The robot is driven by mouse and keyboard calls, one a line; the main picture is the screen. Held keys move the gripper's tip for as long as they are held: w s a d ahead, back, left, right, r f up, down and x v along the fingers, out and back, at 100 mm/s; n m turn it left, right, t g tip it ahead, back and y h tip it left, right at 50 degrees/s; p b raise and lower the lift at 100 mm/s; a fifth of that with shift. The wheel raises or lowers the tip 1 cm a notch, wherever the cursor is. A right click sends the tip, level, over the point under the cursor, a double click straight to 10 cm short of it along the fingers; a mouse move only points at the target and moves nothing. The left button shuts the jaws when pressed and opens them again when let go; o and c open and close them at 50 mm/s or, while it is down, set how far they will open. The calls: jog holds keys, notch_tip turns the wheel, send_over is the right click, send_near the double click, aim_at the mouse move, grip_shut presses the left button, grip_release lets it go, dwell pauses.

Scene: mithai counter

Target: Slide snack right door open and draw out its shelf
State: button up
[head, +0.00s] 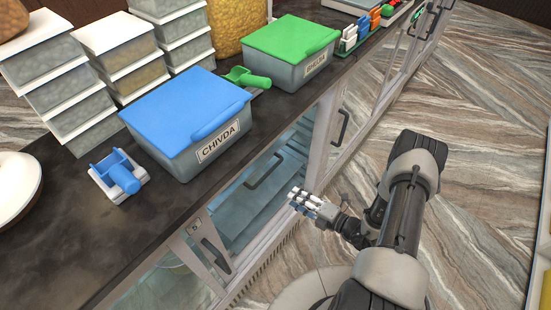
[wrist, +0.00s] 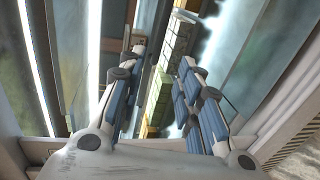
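My gripper (head: 299,201) is in front of the glass-fronted cabinet under the counter, at the right end of a bay with pale shelves (head: 262,207) inside. In the wrist view its fingers (wrist: 161,80) stand apart with nothing between them. Another dark handle (head: 217,257) is on the frame to the left. I cannot tell which panel is the snack right door, or whether that bay is glazed or open. The wrist view looks into the cabinet, with cream and green blocks (wrist: 172,62) beyond the fingers.
On the dark counter (head: 84,226) stand a blue-lidded CHIVDA box (head: 186,103), a green-lidded box (head: 290,40), a green scoop (head: 247,78), a blue-handled tool (head: 120,175) and stacked white-lidded containers (head: 55,70). More cabinet doors (head: 360,95) continue at the right. The patterned floor (head: 480,110) is clear there.

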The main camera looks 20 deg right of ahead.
aim_at(262, 181)
jog(key=b+x, duration=0.2)
jog(key=x, duration=1.5)
jog(key=shift+a+b, duration=0.25)
jog(key=shift+b, duration=0.1)
jog(key=shift+c, duration=0.3)
jog(key=shift+s, duration=0.1)
grip_shut()
